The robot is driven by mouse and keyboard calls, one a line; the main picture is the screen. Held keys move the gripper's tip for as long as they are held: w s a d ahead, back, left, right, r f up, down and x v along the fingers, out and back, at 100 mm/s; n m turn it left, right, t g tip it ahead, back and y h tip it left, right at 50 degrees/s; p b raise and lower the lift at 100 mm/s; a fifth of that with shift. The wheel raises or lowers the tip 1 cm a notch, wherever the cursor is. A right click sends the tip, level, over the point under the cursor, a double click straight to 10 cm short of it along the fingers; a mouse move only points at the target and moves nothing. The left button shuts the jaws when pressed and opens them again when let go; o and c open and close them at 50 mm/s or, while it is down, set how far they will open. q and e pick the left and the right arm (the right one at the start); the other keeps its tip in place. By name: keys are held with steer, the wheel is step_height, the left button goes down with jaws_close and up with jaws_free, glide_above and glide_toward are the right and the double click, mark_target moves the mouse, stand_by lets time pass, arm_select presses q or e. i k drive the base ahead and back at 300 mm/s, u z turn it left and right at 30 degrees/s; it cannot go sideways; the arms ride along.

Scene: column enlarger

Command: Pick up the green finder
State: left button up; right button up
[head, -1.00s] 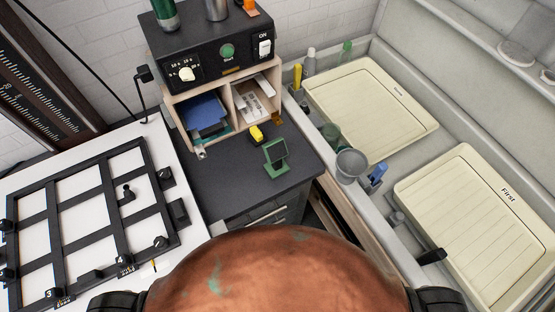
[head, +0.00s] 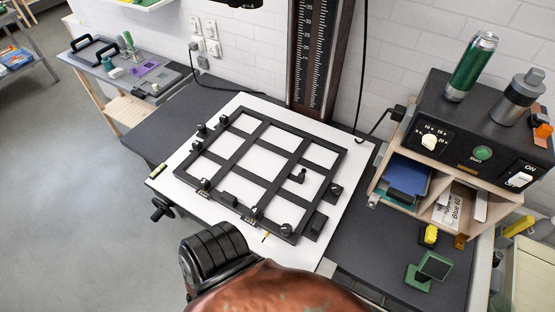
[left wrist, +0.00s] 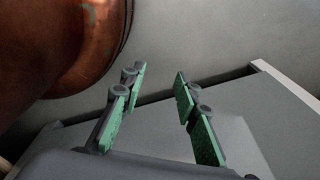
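The green finder (head: 418,279) stands on the dark bench at the lower right of the head view. It has a green base and a tilted dark plate in a green frame. My left gripper (left wrist: 157,108) shows only in the left wrist view. Its two green-padded fingers are apart with nothing between them. It is away from the finder, which does not show in that view. My right gripper is in neither view.
A yellow object (head: 430,235) stands just behind the finder. A wooden shelf (head: 452,203) with papers carries a black control box (head: 470,137). A black-framed easel (head: 262,167) lies on a white board to the left. A sink edge is at far right.

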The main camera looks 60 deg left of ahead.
mark_target(435, 266)
steer(key=z, duration=0.2)
steer(key=k, duration=1.1)
steer(key=u, duration=1.05)
steer(key=i, duration=0.5)
steer(key=z, duration=0.1)
